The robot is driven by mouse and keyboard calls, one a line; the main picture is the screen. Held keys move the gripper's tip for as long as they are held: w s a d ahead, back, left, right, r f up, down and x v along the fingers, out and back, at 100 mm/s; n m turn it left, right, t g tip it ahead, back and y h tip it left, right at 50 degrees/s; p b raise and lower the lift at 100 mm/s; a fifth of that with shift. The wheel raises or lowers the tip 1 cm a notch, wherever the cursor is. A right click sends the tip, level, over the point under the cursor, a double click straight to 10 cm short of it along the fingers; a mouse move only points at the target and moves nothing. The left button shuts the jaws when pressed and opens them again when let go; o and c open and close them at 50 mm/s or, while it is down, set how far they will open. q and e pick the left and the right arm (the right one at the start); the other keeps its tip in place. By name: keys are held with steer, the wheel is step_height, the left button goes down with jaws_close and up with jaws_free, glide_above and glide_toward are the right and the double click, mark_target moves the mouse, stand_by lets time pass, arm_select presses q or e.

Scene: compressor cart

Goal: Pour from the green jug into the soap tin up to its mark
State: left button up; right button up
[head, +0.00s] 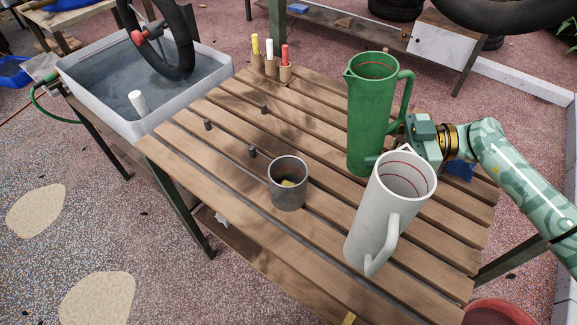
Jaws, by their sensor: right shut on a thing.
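The green jug (371,115) stands upright at the right of the slatted table, its spout to the left and its handle to the right. A red line shows inside near its rim. My right gripper (407,140) is shut on the green jug at its handle side; its fingertips are partly hidden behind the white jug. A grey metal tin (287,190), likely the soap tin, stands left of the green jug with something yellowish at its bottom. I cannot make out its mark. My left gripper is not in view.
A white jug (385,205) stands in front of the green jug, close to my right gripper. Several small dark pegs (252,152) and a holder with coloured markers (270,66) are on the slatted table (215,155). A water tub (115,85) with a tyre is at left.

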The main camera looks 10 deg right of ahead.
steer(key=shift+w+d+f+n+h+p, duration=0.15)
steer(key=shift+d+n+h+p, duration=0.1)
steer(key=shift+h+p, duration=0.35)
steer(key=shift+s+d+f+n+h+p, duration=0.15)
steer(key=shift+d+h+p, duration=0.1)
steer(key=shift+h+p, duration=0.3)
steer(key=shift+w+d+r+h+p, duration=0.15)
steer(key=shift+r+h+p, duration=0.2)
steer(key=shift+p, duration=0.5)
steer(key=n+h+p, duration=0.1)
steer(key=h+p, duration=0.1)
steer(key=p, duration=0.1)
steer(key=shift+d+r, duration=0.1)
steer(key=h+p, duration=0.1)
steer(key=d+h+p, duration=0.1)
steer(key=h+p, duration=0.1)
steer(key=shift+w+d+f+n, duration=0.1)
steer(key=shift+d+f+n, duration=0.1)
steer(key=shift+n, duration=0.1)
steer(key=shift+f, duration=0.25)
arm_select(q)
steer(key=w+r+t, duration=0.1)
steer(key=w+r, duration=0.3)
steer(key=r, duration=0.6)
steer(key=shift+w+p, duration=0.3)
steer(key=shift+p, duration=0.05)
arm_select(e)
steer(key=shift+d, duration=0.1)
